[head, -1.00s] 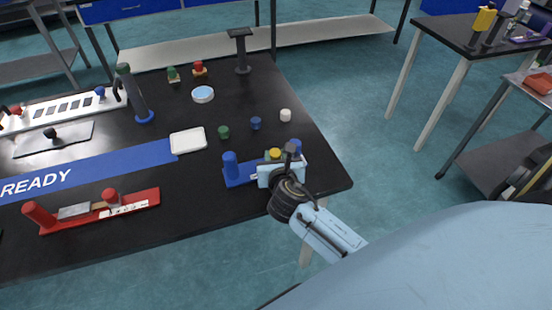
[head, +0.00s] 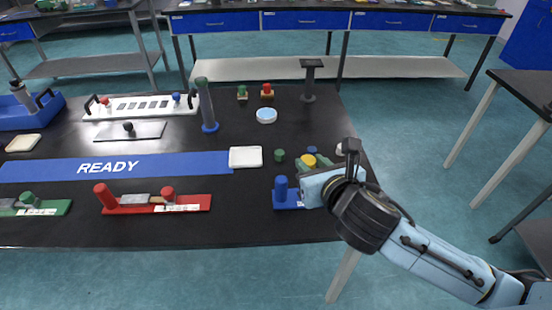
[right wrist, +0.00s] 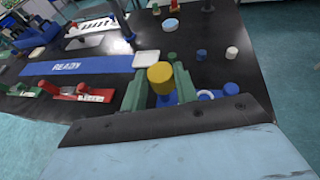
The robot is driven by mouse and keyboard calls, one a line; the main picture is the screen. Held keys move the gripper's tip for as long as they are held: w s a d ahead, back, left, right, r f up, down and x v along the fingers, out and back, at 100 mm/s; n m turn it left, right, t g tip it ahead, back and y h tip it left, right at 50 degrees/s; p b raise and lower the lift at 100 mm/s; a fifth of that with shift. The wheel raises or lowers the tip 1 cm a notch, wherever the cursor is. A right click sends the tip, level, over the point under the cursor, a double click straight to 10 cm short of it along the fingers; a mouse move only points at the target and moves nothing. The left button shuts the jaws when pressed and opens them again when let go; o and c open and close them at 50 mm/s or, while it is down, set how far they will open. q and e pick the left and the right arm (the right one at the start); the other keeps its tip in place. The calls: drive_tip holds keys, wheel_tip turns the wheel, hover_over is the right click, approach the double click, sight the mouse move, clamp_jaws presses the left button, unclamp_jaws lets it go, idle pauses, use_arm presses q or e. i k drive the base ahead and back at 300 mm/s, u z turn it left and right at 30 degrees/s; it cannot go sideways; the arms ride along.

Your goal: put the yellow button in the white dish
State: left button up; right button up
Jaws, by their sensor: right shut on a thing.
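The yellow button (head: 309,160) is between the fingertips of my right gripper (head: 312,165), above the blue fixture (head: 287,203) near the table's front right. In the right wrist view the yellow button (right wrist: 160,77) sits between the two green fingers of the right gripper (right wrist: 160,88), which is shut on it. The white dish (head: 245,157) is a flat, rounded square lying empty on the table, left of the gripper; it also shows in the right wrist view (right wrist: 147,60). The gripper's body hides part of the blue fixture. My left gripper is not in view.
A green knob (head: 280,155) stands between the white dish and the gripper. A white cylinder (right wrist: 232,53) and a blue knob (right wrist: 201,55) are close by. A red fixture (head: 150,204) lies front left. A tall grey-and-blue handle (head: 208,108) stands behind the dish.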

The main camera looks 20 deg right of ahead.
sight(237, 158)
drive_tip(key=z, duration=0.05)
drive_tip(key=k, duration=0.5)
drive_tip(key=u, duration=0.85)
drive_tip(key=i, duration=1.45)
drive_tip(key=z, duration=0.8)
